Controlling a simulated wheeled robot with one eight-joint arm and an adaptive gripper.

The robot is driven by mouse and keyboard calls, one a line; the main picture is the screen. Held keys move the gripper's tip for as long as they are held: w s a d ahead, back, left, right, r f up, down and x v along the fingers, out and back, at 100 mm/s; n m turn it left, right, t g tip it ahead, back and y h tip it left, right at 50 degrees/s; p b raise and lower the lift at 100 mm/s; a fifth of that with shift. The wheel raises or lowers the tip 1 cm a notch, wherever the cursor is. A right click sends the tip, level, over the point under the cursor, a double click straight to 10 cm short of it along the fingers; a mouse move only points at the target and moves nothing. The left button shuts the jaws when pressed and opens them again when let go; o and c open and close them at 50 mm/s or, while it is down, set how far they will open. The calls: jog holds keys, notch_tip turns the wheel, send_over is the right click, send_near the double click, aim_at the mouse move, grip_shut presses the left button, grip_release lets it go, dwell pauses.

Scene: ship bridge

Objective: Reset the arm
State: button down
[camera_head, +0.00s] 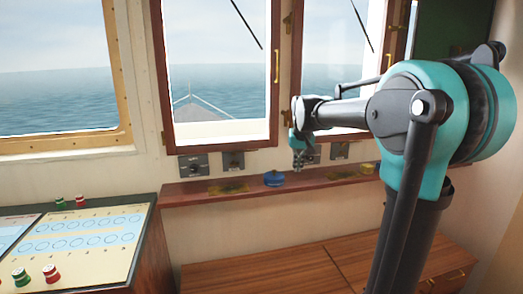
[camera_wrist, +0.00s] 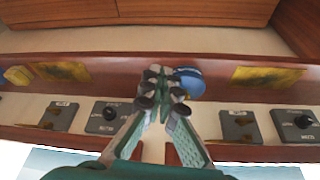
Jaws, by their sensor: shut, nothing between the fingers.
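My gripper (camera_head: 298,165) is shut with nothing between its fingers. In the head view it hangs in front of the wall below the right window, just above the brown ledge (camera_head: 220,190), at the end of my stretched-out teal and black arm. In the wrist view the gripper (camera_wrist: 161,82) has its fingertips together over the ledge (camera_wrist: 120,76). A round blue thing (camera_head: 274,178) sits on the ledge to the left of the gripper. It also shows in the wrist view (camera_wrist: 191,80), right beside the fingertips and partly hidden by them; contact cannot be told.
A yellow thing (camera_head: 367,167) stands farther right on the ledge. Small grey switch panels (camera_head: 194,164) line the wall above it. Wooden drawers (camera_head: 265,272) lie below. A sloped console (camera_head: 85,240) with red and green knobs stands at the left. Windows (camera_head: 220,70) are behind.

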jog(key=s+d+f, duration=0.2)
jog(key=s+f, duration=1)
jog(key=s, duration=0.2)
jog(key=s+d+f, duration=0.3)
jog(key=s+f, duration=0.9)
jog(key=s, duration=0.3)
jog(key=shift+s+f, duration=0.3)
